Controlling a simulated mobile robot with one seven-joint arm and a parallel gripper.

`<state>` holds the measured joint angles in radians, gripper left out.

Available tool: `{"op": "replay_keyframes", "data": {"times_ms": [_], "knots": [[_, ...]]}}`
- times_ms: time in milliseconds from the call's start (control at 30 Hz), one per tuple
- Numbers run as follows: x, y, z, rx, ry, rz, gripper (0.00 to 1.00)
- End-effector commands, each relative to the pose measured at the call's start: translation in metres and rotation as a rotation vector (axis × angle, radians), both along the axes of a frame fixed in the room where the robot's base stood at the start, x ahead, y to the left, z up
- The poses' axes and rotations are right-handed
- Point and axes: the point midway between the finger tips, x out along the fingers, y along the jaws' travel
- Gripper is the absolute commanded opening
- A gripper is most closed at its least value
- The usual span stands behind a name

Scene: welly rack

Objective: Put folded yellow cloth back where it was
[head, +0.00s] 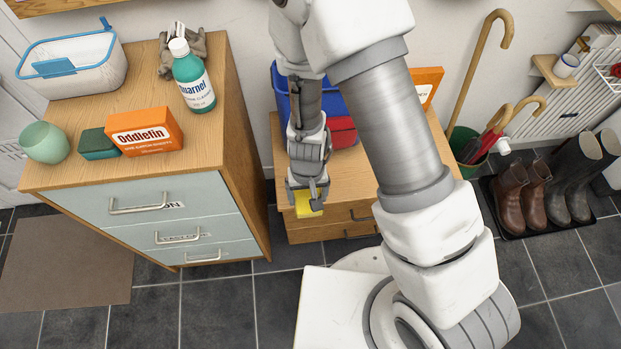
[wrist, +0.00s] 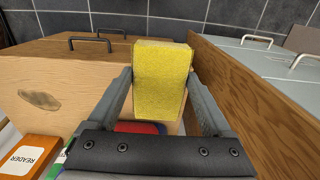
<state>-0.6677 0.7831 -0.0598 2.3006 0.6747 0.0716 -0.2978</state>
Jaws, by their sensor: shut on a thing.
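The folded yellow cloth (head: 309,203) is in my gripper (head: 308,190), over the front edge of the low wooden drawer unit (head: 355,182) in the head view. In the wrist view the cloth (wrist: 162,85) is a thick yellow block between the two fingers of my gripper (wrist: 160,80), which press on its sides. The low unit's wooden top (wrist: 75,75) spreads below and to the left there. I cannot tell how high the cloth is above it. My arm hides part of the low unit in the head view.
A tall drawer cabinet (head: 232,150) stands close on the left, bearing an orange Oddletin box (head: 146,132), a teal bottle (head: 195,82) and a white basket (head: 75,72). A blue container (head: 283,97) and red item (head: 342,132) sit behind my gripper. Boots (head: 510,200) stand far right.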

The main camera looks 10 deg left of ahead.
Motion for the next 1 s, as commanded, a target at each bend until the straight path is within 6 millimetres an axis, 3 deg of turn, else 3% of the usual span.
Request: {"op": "replay_keyframes", "data": {"times_ms": [133, 400, 600, 800, 1000], "knots": [[0.014, 0.001, -0.015, -0.005, -0.001, 0.003, 0.39], [0.076, 0.003, -0.053, -0.004, -0.001, 0.004, 0.39], [0.106, 0.005, -0.069, -0.003, -0.001, 0.004, 0.39], [0.113, 0.005, -0.077, -0.003, 0.001, 0.005, 0.39], [0.112, 0.005, -0.107, -0.004, 0.002, 0.003, 0.39]]}}
